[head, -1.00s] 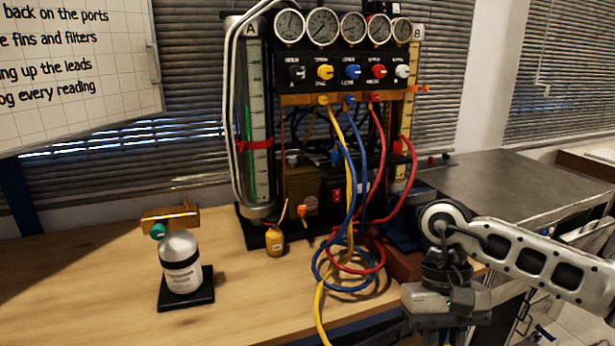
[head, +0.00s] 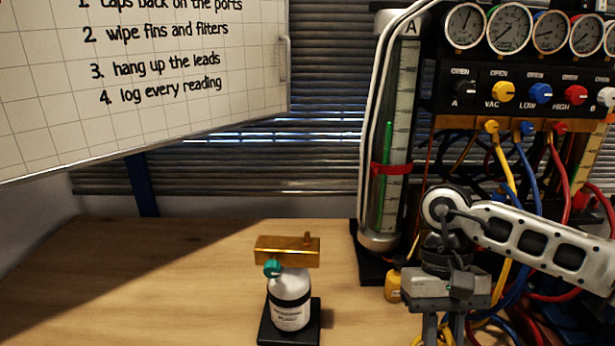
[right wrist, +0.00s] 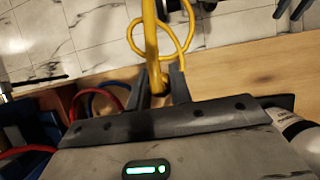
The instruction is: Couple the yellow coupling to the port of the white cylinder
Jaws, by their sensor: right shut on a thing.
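The white cylinder (head: 290,308) stands upright on a black base, with a brass block (head: 287,251) and a teal knob (head: 272,269) on top. A small stub rises at the block's right end; I cannot tell if it is the port. My right gripper (head: 445,335) points down, to the right of the cylinder and apart from it. In the right wrist view its fingers are shut on the yellow coupling (right wrist: 159,87) at the end of the yellow hose (right wrist: 150,35). The cylinder shows there at the right edge (right wrist: 296,130). My left gripper is not in view.
The gauge rig (head: 520,85) with blue, red and yellow hoses stands at right. A tall sight tube (head: 393,150) and a small yellow bottle (head: 394,285) are behind my right arm. The wooden bench (head: 130,280) left of the cylinder is clear.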

